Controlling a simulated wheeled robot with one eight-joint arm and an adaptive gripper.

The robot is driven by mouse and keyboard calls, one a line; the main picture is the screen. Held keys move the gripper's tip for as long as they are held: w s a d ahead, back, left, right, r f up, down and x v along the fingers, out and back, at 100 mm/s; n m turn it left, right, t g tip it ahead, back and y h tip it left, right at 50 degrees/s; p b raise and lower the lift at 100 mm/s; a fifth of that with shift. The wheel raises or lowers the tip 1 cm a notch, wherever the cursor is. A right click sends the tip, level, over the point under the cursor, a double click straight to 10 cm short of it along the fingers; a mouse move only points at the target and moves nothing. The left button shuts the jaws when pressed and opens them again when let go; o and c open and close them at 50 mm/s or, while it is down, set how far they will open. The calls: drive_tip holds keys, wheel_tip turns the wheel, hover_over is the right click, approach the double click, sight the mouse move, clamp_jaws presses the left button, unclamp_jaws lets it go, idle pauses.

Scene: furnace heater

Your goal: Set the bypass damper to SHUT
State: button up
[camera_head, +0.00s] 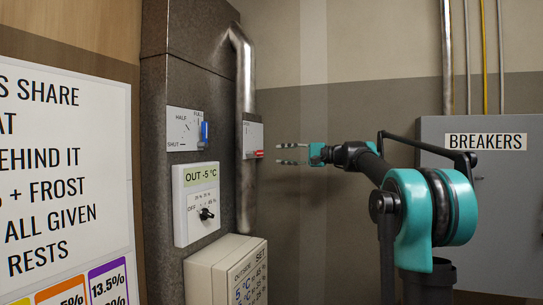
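A white plate (252,136) sits on the metal pipe (243,70), with a red handle (255,154) at its lower edge. Its markings are too small to read. Another white plate (182,130) on the dark cabinet is marked FULL, HALF and SHUT, with a blue handle (204,132) at its right side. No label in view says which is the bypass damper. My gripper (280,154) points left with its two fingers apart and nothing visible between them. Its tips are just right of the red handle, at about its height, with a small gap in the picture.
Below the blue handle is a control panel (196,204) reading OUT -5 °C with a black knob. A beige box (226,268) juts out lower down. A sign (60,180) stands at left. A grey BREAKERS box (486,200) is behind my arm at right.

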drive_tip(key=shift+v, duration=2)
drive_tip(key=s+d+f+n+g+h, duration=0.1)
drive_tip(key=s+f+h, duration=0.35)
drive_tip(key=f, duration=0.75)
drive_tip(key=s+f+h, duration=0.1)
drive_tip(key=s+f, duration=0.6)
drive_tip(key=f, duration=0.5)
drive_tip(key=s+d+f+n+g+h, duration=0.1)
drive_tip(key=s+f+h, duration=0.3)
drive_tip(key=f, duration=0.7)
drive_tip(key=s+d+f+n+h, duration=0.1)
drive_tip(key=s+d+f+h, duration=0.2)
drive_tip(key=s+d+f, duration=0.3)
drive_tip(key=s+d+f+n+h, duration=0.1)
drive_tip(key=s+d+f+h, duration=0.3)
drive_tip(key=s+f, duration=1.3)
drive_tip(key=d+f, duration=0.1)
drive_tip(key=d, duration=0.2)
drive_tip(key=shift+s+f, duration=0.2)
drive_tip(key=shift+h, duration=0.25)
